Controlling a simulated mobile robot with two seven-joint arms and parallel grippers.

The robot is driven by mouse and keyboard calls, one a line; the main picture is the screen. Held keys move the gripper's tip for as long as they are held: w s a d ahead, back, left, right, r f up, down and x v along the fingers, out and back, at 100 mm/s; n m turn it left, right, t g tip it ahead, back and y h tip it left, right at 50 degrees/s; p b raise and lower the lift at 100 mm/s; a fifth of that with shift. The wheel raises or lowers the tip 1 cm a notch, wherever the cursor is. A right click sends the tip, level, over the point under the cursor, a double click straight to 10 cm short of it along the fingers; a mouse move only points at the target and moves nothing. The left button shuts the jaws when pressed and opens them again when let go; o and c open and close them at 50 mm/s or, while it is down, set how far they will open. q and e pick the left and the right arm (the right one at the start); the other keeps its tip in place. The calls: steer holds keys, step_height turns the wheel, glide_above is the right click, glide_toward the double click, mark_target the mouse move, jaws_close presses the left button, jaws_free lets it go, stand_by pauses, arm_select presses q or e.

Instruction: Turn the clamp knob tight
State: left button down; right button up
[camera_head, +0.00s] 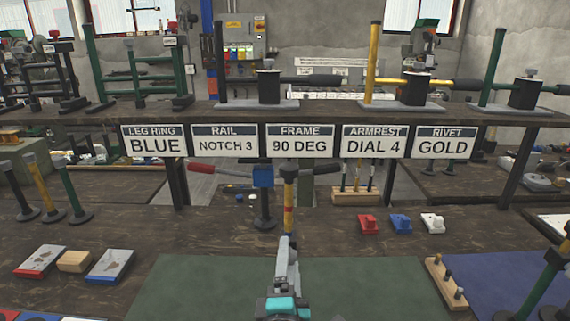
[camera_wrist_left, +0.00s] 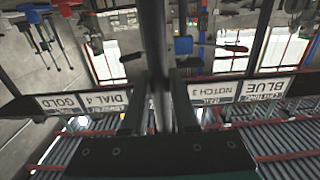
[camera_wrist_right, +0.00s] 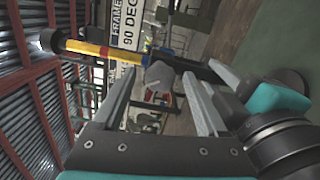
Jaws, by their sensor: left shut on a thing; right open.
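A post (camera_head: 288,195) with a dark top and a yellow and red shaft stands in the middle of the bench in the head view. In the right wrist view, this post (camera_wrist_right: 85,48) lies sideways in the picture. A grey knob (camera_wrist_right: 158,76) shows beside it, between and beyond my right fingertips. My right gripper (camera_wrist_right: 162,88) is open, with a gap to the knob. In the head view, my right gripper (camera_head: 287,250) is in front of the post's lower part and hides it. My left gripper (camera_wrist_left: 157,90) is shut on a dark rod (camera_wrist_left: 154,40). I cannot make it out in the head view.
A blue-headed press (camera_head: 263,178) with a red handle stands close left of the post. A shelf with signs (camera_head: 300,140) crosses behind. Red, blue and white small blocks (camera_head: 400,223) lie at right. A wooden peg block (camera_head: 445,283) stands right of the green mat (camera_head: 190,285).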

steer(key=s+n, duration=1.2)
steer(key=n, duration=0.4)
steer(key=n+y, duration=0.3)
steer(key=y, duration=0.2)
glide_toward(287, 163)
steer(key=shift+h, duration=0.3)
steer(key=x, duration=1.2)
steer(key=shift+w+a+f, duration=0.2)
steer(key=shift+w+f, duration=0.1)
